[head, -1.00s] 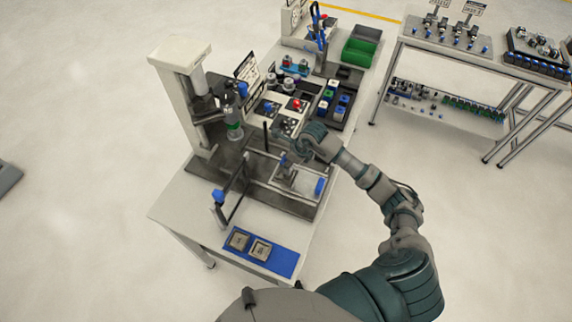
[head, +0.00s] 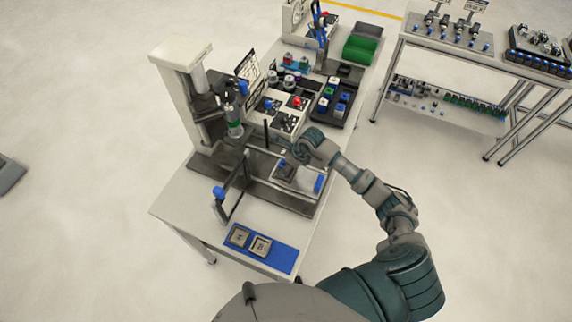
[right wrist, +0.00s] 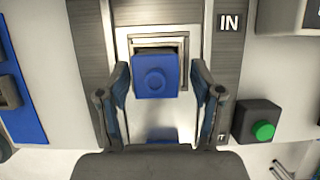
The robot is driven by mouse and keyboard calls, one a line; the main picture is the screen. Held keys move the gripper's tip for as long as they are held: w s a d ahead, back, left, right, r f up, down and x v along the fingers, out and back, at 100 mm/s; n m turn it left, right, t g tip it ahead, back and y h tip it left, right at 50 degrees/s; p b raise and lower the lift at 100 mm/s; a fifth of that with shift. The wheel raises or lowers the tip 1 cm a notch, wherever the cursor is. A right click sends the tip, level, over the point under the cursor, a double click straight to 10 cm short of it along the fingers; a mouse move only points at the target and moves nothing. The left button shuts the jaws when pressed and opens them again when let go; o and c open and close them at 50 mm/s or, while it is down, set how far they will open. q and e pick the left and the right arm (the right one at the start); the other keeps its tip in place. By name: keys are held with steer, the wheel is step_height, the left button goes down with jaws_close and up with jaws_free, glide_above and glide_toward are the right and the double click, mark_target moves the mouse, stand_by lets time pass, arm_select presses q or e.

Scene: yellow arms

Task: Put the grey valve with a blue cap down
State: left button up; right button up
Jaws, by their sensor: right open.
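The valve's blue cap (right wrist: 155,78) faces the camera between my right fingers in the right wrist view. Its grey body is mostly hidden behind the cap. It stands at a square metal-framed recess (right wrist: 183,45) in the fixture. My right gripper (right wrist: 160,92) is open, with one finger on each side of the cap and a gap at both sides. In the head view my right gripper (head: 294,157) is low over the fixture plate, and the valve is too small there to tell apart. My left gripper is not in view.
A press with a pale column (head: 180,95) stands left of the fixture. A blue plate with two square pieces (head: 284,258) lies at the table's front. A black tray of caps (head: 338,112) and a green bin (head: 360,48) are farther back. A green button (right wrist: 263,131) sits right of the fixture.

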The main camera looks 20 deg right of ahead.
steer(key=shift+d+r, duration=0.3)
steer(key=shift+r, duration=0.2)
steer(key=b+v, duration=0.1)
steer(key=v, duration=1)
steer(key=shift+a, duration=0.2)
steer(key=shift+s+a, duration=0.1)
